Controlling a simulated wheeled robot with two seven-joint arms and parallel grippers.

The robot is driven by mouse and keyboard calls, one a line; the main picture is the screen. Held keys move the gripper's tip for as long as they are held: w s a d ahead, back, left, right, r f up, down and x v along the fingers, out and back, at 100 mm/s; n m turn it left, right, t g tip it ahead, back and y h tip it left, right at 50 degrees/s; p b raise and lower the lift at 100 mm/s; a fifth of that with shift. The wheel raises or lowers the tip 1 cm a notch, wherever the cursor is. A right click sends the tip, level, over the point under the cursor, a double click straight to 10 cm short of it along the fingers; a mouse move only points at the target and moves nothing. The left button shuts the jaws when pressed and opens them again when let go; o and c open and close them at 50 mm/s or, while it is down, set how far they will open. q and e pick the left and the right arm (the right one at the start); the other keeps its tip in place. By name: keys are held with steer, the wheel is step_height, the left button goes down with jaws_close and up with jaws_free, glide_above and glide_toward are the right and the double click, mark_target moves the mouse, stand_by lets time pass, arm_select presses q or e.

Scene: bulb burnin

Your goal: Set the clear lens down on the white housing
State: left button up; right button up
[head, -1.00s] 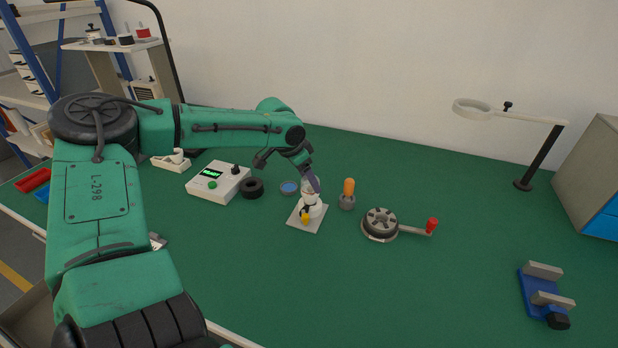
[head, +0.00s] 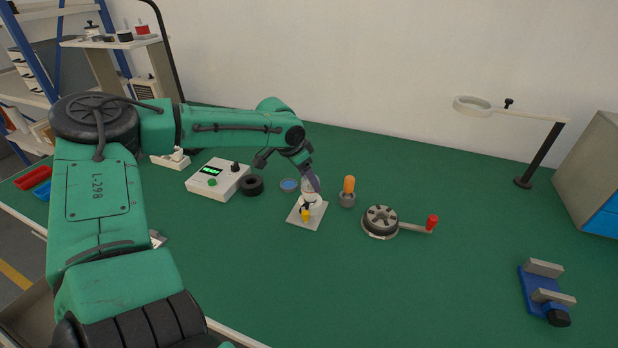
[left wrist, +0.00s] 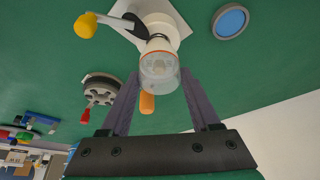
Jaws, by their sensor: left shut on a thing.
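My left gripper (head: 314,183) is shut on the clear lens (left wrist: 159,72), a see-through cup shape between its two fingertips (left wrist: 160,80). The white housing (head: 309,207) stands upright on a pale square base plate (head: 295,216), with a yellow-knobbed lever (head: 305,215) at its front. In the left wrist view the housing (left wrist: 155,28) lies straight beyond the lens, and the two line up closely. In the head view the lens is at the top of the housing, partly covered by the fingers. I cannot tell whether they touch. My right gripper is out of view.
An orange-topped piece (head: 348,190) stands close right of the housing. A blue disc (head: 289,185), a black ring (head: 252,186) and a white box with a green display (head: 218,180) are to the left. A crank wheel (head: 381,221) is to the right.

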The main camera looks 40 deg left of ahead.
arm_select(q)
steer(key=o, duration=1.4)
steer(key=shift+c, duration=0.2)
steer(key=v, duration=1.4)
steer(key=shift+r+p, duration=0.25)
steer(key=shift+p, duration=0.1)
steer(key=shift+s+f, duration=0.1)
